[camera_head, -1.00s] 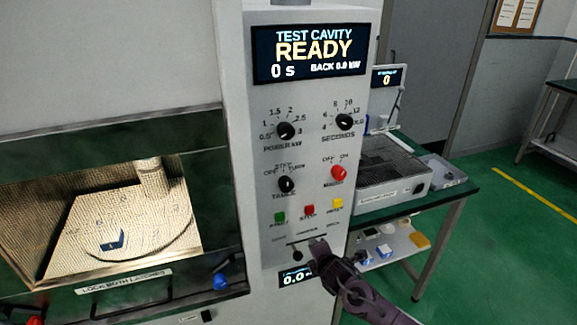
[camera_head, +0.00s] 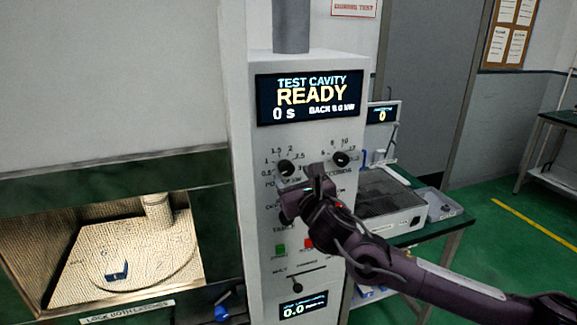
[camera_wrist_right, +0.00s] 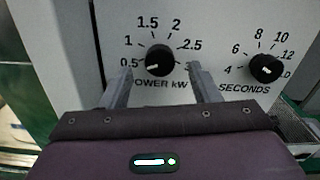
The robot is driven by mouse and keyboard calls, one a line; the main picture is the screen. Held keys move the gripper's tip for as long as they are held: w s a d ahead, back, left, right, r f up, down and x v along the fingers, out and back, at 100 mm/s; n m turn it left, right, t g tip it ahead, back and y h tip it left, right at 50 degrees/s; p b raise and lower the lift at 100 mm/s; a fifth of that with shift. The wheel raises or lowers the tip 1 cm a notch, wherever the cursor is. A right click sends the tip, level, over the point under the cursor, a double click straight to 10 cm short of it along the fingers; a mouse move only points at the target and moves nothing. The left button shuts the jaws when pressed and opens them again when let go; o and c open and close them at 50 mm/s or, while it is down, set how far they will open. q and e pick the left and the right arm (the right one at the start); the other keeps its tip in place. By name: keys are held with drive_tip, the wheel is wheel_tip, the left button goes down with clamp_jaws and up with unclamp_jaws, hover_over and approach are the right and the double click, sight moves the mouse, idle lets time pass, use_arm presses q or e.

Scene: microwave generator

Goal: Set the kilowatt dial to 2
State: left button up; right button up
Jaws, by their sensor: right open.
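The kilowatt dial (camera_head: 286,168) is a round black knob on the grey control panel, below the READY display. In the right wrist view the dial (camera_wrist_right: 159,60) has a scale from 0.5 to 3, and its white mark points to the lower left, near 0.5. My right gripper (camera_head: 301,184) is in front of the panel, just below the dial. Its fingers (camera_wrist_right: 161,72) are open, one on each side of the dial in the wrist view, with nothing between them. I cannot tell how far they are from the panel. My left gripper is out of view.
The SECONDS dial (camera_wrist_right: 265,68) is close to the right of the kilowatt dial. My right arm hides much of the lower panel; green (camera_head: 280,249) and red (camera_head: 309,244) buttons show there. The lit cavity (camera_head: 130,245) is at left, a green-topped table at right.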

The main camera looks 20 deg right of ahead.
sight(288, 170)
drive_tip(key=w+p, duration=0.1)
drive_tip(key=w, duration=0.2)
drive_tip(key=shift+w+a, duration=0.1)
drive_tip(key=shift+w, duration=0.35)
drive_tip(key=shift+c, duration=0.4)
drive_tip(key=c, duration=0.9)
drive_tip(key=shift+f, duration=0.1)
